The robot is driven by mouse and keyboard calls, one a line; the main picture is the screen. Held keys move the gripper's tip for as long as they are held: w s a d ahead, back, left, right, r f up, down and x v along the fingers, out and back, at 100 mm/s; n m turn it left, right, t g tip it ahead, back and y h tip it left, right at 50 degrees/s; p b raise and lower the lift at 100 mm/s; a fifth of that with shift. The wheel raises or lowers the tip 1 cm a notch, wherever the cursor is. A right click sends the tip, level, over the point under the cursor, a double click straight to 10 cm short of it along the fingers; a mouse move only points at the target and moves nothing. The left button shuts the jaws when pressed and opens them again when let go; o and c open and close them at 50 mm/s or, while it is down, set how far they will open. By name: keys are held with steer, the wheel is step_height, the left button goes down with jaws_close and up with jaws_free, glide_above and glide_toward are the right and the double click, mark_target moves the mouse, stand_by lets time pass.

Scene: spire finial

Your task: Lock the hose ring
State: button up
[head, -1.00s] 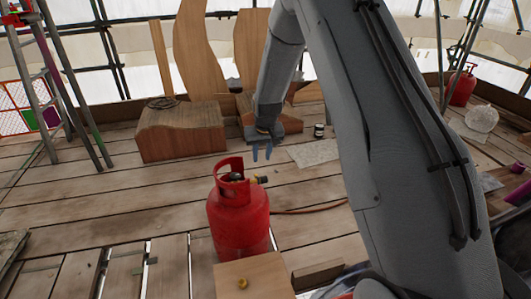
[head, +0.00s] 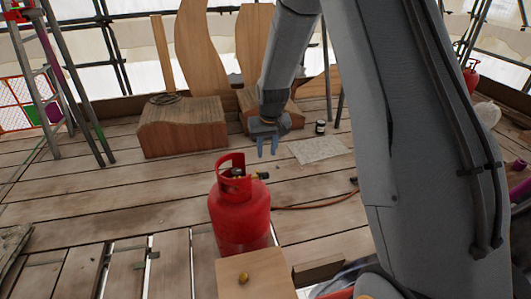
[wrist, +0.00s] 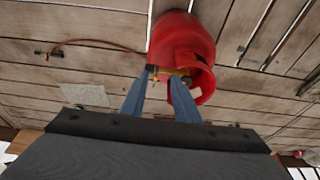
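My gripper (head: 267,150) is open and empty, beyond and above the cylinder, fingers pointing down. In the wrist view the cylinder (wrist: 182,38) lies past the fingertips of my gripper (wrist: 160,80), and the brass valve (wrist: 165,71) shows between and just beyond them, apart from them as far as I can tell. An orange hose (head: 315,205) lies on the planks; its dark end fitting (wrist: 42,53) is at the wrist view's left. No separate ring can be made out.
A wooden board (head: 268,268) with a brass knob (head: 243,278) is in front. Wooden blocks (head: 182,128), a small dark jar (head: 320,127) and a pale sheet (head: 318,150) are behind. A ladder (head: 35,85) stands at left.

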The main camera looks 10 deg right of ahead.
steer(key=t+b, duration=0.1)
steer(key=b, duration=0.5)
glide_toward(258, 172)
steer(key=shift+w+f, duration=0.15)
steer(key=shift+f, duration=0.25)
steer(key=shift+t, duration=0.3)
steer(key=shift+x, duration=3.8)
jaws_close()
